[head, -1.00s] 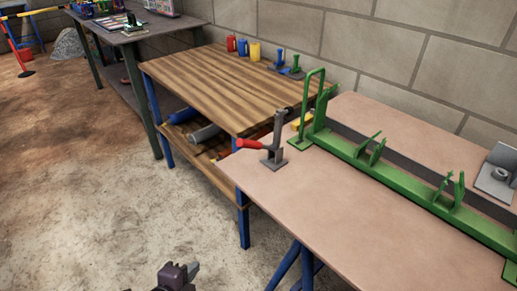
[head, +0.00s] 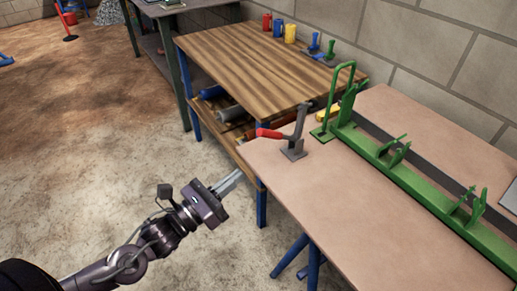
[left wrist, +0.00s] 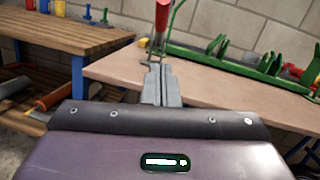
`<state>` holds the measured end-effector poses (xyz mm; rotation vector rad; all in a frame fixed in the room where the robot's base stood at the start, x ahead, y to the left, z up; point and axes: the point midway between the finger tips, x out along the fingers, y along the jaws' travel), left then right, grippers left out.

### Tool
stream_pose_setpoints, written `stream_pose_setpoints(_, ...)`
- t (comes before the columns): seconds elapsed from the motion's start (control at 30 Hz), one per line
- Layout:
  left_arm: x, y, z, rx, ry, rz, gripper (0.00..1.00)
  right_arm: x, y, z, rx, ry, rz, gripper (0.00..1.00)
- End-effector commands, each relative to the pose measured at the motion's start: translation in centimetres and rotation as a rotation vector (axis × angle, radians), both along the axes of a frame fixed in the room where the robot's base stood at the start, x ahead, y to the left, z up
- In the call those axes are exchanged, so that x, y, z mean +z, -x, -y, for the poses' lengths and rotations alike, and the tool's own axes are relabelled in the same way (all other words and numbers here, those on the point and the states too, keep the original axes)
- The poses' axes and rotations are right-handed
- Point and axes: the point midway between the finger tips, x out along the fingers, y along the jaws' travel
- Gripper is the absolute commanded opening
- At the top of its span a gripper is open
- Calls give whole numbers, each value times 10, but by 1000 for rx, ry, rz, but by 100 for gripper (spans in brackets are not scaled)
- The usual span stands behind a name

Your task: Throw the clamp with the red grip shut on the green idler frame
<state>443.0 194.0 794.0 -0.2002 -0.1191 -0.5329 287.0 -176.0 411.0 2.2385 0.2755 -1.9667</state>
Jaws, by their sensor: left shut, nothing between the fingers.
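The clamp with the red grip (head: 270,133) stands at the near left corner of the pinkish table, its grey arm upright and its red grip pointing left. In the left wrist view the red grip (left wrist: 161,20) shows just beyond my fingertips. The green idler frame (head: 400,178) lies along the table, right of the clamp. My left gripper (head: 238,174) is shut and empty, left of the table corner and short of the clamp; it also shows in the left wrist view (left wrist: 160,66). My right gripper is not in view.
The pinkish table (head: 330,190) has a clear front half. A grey block wall runs behind.

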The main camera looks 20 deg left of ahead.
Motion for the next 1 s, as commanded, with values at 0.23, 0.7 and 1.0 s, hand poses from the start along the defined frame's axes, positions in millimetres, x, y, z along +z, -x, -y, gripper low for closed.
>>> stream_pose_setpoints(0.23, 8, -35, 19, 1, 3, 4, 0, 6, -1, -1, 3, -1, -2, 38)
stream_pose_setpoints(0.7, 41, -70, 36, -1, 0, -1, 0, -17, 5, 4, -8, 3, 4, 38)
stream_pose_setpoints(1.0, 41, -71, 36, 0, 0, -2, 0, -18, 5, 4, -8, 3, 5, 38)
